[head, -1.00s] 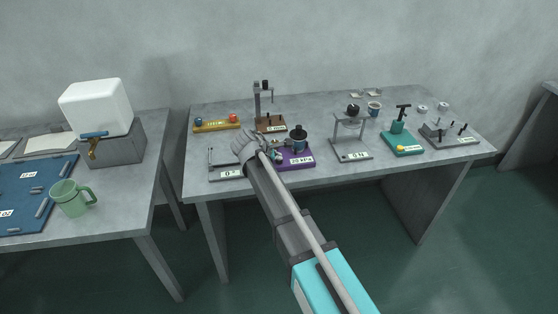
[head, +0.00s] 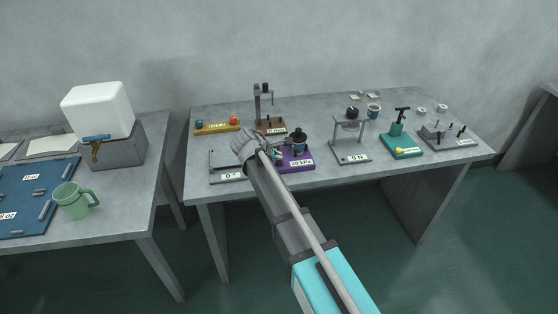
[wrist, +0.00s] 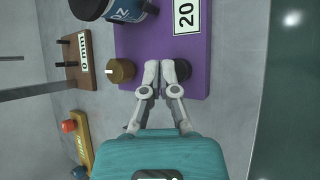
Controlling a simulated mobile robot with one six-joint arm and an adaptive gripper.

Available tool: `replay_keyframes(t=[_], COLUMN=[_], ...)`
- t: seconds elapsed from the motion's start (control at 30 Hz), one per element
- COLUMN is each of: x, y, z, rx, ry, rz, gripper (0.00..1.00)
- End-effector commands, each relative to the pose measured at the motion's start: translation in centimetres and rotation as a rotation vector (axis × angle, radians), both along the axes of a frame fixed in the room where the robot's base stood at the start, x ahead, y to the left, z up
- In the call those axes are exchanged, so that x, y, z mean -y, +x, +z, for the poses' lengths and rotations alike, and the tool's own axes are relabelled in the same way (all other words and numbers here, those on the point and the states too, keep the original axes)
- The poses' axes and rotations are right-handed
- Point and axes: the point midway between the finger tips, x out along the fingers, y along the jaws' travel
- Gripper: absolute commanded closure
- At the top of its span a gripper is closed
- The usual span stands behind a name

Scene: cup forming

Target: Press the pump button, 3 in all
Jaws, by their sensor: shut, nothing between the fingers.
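The purple plate (wrist: 190,42) carries a label reading 20, a blue-and-black jar (wrist: 128,10), a brown knob (wrist: 120,70) with a pale pointer mark and a dark round button (wrist: 184,69). My gripper (wrist: 159,70) is shut and empty over the plate, between knob and button in the wrist view. Its right fingertip overlaps the left part of the button; I cannot tell whether it touches.
A grey stand (head: 228,173) labelled 0 is left of my gripper. A brown stand (head: 271,125) and a yellow rack (head: 217,127) stand behind. A 0 N stand (head: 352,152) and a green stand (head: 402,147) are to the right. A green mug (head: 70,200) is on the left table.

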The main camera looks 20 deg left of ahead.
Motion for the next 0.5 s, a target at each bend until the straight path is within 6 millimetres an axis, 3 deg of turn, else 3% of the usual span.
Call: replay_keyframes(t=[0.5], x=[0.00], y=[0.00], z=[0.56], rx=[0.000], ry=[0.000], rz=[0.000], gripper=[1.00])
